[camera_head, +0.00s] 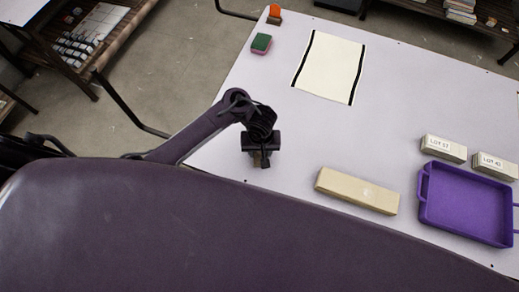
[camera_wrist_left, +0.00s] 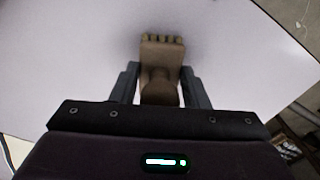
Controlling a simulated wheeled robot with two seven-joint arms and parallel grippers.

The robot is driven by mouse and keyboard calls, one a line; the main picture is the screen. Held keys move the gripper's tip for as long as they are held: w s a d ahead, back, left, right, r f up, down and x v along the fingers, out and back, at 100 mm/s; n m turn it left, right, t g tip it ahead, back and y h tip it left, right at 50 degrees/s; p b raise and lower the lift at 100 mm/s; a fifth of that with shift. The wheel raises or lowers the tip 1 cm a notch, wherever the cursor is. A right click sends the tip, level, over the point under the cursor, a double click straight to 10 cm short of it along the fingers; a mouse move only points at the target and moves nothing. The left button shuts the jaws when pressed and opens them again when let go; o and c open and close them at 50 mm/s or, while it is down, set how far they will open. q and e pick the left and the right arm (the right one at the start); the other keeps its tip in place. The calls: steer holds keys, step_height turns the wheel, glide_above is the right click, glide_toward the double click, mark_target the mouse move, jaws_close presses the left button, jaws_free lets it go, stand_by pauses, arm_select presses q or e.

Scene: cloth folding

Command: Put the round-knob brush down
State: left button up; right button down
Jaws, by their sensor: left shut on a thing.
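My left gripper (camera_head: 260,152) is over the left part of the pale table. In the left wrist view, its two fingers (camera_wrist_left: 161,88) are shut on the round knob of a tan-brown brush (camera_wrist_left: 162,52). The brush's wide end with short bristle tufts points away from the gripper, toward the table surface. In the head view the brush is mostly hidden under the gripper, and I cannot tell whether it touches the table. My right gripper is not in view.
The table (camera_head: 300,130) is clear around the gripper. A cream cloth with black edges (camera_head: 330,67), a green-and-pink sponge (camera_head: 261,43) and an orange-topped block (camera_head: 274,14) lie farther back. A beige block (camera_head: 357,191), labelled boxes (camera_head: 443,148) and a purple tray (camera_head: 465,205) are right.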

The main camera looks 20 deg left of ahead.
arm_select(q)
steer(key=shift+d+f, duration=0.1)
steer(key=shift+f, duration=0.05)
steer(key=o, duration=0.6)
steer(key=shift+o, duration=1.4)
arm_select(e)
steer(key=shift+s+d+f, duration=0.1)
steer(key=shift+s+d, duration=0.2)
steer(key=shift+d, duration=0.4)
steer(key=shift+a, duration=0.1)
arm_select(q)
steer(key=shift+r, duration=0.5)
step_height(320, 180, up, 11)
steer(key=p, duration=0.8)
steer(key=shift+f, duration=0.1)
steer(key=shift+r+p, duration=0.3)
steer(key=shift+p, duration=0.05)
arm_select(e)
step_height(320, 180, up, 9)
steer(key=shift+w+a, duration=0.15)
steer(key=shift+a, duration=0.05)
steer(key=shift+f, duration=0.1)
